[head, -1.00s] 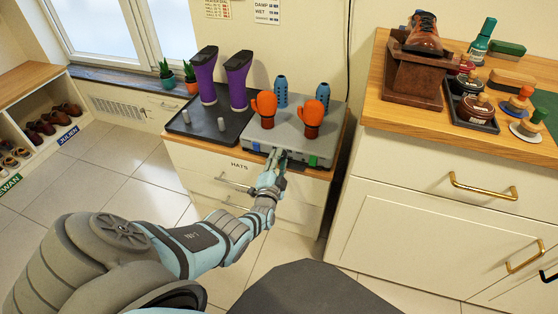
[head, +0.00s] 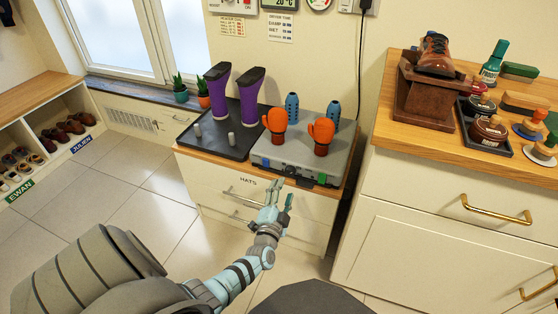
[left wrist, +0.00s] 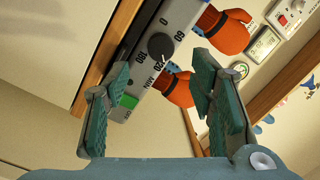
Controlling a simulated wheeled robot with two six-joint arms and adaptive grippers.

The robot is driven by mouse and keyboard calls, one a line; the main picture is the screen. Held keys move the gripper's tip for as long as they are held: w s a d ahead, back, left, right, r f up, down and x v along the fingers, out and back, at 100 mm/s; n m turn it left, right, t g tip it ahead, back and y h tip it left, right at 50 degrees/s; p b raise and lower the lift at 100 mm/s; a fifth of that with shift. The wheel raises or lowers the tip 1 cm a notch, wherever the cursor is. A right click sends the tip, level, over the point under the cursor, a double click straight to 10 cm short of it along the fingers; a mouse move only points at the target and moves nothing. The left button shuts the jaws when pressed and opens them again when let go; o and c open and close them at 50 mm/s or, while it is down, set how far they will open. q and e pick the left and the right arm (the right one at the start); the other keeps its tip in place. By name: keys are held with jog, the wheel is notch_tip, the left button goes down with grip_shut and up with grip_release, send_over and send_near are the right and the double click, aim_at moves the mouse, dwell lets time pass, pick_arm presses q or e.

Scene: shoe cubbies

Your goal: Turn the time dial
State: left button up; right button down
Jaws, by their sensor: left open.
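The time dial (left wrist: 160,46) is a dark round knob on the front of a grey boot dryer. It is ringed by printed numbers, among them 60 and 180, with MIN below. Its exact setting is too small to read for sure. The grey dryer (head: 262,160) sits on the drawer cabinet in the head view. My left gripper (head: 281,193) is open and empty, in front of and below the dryer's front panel. In the left wrist view its fingers (left wrist: 160,82) are spread, with the dial ahead between them, apart from it. My right gripper is not in view.
A green button (left wrist: 129,101) is beside the dial. Orange gloves (head: 321,136) and blue posts stand on the dryer. Purple boots (head: 249,95) stand on a dark tray (head: 212,145) at left. A wooden-topped cabinet (head: 392,140) rises at right. Open floor lies at left.

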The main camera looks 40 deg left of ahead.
pick_arm(q)
jog(key=v, duration=0.5)
jog(key=shift+s, duration=0.1)
